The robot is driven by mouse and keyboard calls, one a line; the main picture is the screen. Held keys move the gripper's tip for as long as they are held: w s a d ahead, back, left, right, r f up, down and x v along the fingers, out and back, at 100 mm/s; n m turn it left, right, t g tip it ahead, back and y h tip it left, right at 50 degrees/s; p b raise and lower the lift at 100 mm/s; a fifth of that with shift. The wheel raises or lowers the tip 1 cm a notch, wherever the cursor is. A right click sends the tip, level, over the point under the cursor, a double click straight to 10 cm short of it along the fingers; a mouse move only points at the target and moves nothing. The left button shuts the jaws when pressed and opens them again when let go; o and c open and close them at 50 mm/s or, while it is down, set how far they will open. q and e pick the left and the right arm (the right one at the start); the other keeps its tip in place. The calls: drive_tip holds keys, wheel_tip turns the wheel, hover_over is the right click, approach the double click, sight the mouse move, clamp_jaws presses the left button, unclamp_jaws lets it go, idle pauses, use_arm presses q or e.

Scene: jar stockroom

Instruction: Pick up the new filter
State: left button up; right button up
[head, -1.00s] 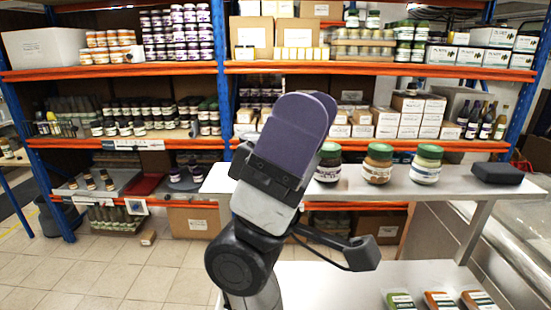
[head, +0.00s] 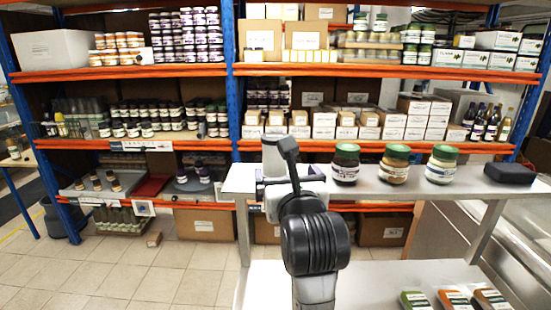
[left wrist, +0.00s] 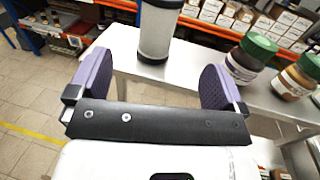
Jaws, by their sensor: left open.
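In the head view the filter (head: 271,152) is partly hidden behind my left arm. My left gripper (left wrist: 156,68) is open and empty, its two purple-padded fingers spread wide, short of the filter and not touching it. In the head view the left gripper (head: 290,183) is largely hidden by its own wrist. My right gripper is not in view.
Several green-lidded jars stand right of the filter, the nearest a dark one (head: 346,165). A black case (head: 509,173) lies at the shelf's right end. Labelled packs (head: 455,300) lie on the lower surface. Stocked orange racks fill the back.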

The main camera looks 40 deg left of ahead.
sight(277, 156)
use_arm(q)
drive_tip(key=p+x, duration=0.1)
drive_tip(key=x, duration=0.7)
drive_tip(key=shift+w+a+f+p, duration=0.15)
drive_tip(key=shift+f+p, duration=0.05)
drive_tip(key=shift+p, duration=0.15)
drive_tip(key=p+x, duration=0.1)
drive_tip(key=x, duration=0.3)
drive_tip(key=shift+p, duration=0.3)
drive_tip(key=shift+w+a+f, duration=0.1)
drive_tip(key=shift+w+a, duration=0.35)
drive_tip(key=c, duration=1.1)
